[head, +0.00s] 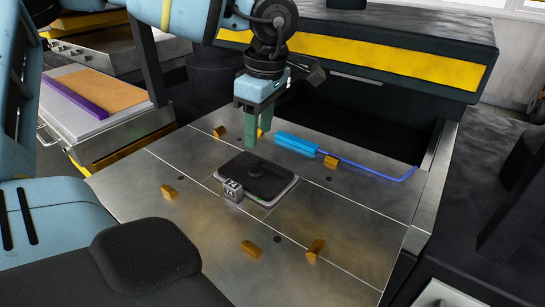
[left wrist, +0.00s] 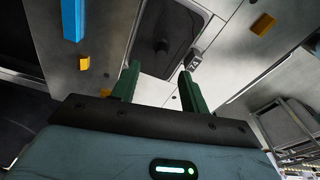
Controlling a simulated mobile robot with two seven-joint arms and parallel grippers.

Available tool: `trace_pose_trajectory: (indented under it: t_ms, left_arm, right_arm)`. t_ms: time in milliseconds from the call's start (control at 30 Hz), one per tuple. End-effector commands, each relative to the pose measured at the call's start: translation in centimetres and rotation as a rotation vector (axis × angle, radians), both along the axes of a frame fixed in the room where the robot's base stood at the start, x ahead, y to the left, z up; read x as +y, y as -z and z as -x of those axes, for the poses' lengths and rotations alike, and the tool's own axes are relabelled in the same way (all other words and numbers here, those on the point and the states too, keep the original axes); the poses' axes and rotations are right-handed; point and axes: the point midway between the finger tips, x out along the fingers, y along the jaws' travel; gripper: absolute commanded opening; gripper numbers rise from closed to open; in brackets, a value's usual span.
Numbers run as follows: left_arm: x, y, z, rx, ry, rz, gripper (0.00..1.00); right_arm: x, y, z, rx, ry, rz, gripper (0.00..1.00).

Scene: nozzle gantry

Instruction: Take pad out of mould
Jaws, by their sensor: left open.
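The pad (head: 270,186) is dark, with a raised knob near its middle. It lies in a flat mould (head: 290,194) with a pale rim on the metal plate. The pad also shows in the left wrist view (left wrist: 178,22), beyond the fingertips. My left gripper (head: 257,138) has green fingers and points down above the far left edge of the pad. It is open and empty, with the fingers apart and a gap to the knob in the left wrist view (left wrist: 157,78). My right gripper is in neither view.
A small grey marked block (head: 232,190) stands at the mould's near left edge. Several orange blocks (head: 251,249) are spread over the metal plate (head: 200,240). A blue bar (head: 297,144) with a blue line lies behind. A yellow-banded beam (head: 380,62) spans the back.

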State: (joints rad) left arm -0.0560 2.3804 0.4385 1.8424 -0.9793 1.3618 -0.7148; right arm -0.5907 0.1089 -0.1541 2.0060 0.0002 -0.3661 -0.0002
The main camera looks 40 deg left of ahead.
Motion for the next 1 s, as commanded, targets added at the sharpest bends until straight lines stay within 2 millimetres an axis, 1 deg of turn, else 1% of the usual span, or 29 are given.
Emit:
trace_pose_trajectory:
  t_ms: [233, 467, 667, 767, 900, 1000]
  left_arm:
    - [0.0, 0.3, 0.0, 0.001, 0.0, 0.0, 0.45]
    - [0.3, 2.3, 0.1, 0.002, 0.001, 0.001, 0.45]
    - [0.3, 2.9, 0.1, 0.001, 0.0, -0.001, 0.45]
    - [0.5, 4.0, 0.2, 0.002, 0.0, 0.0, 0.45]
    - [0.7, 6.1, 0.3, 0.002, 0.0, 0.001, 0.45]
    - [0.8, 7.1, 0.3, 0.0, 0.0, 0.0, 0.45]
  right_arm:
    - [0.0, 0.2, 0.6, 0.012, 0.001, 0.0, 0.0]
    - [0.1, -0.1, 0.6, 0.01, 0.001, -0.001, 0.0]
    - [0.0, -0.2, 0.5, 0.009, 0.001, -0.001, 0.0]
    - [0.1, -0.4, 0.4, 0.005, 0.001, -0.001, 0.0]
    - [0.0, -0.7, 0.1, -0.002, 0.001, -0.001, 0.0]
    - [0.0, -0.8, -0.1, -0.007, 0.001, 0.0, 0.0]
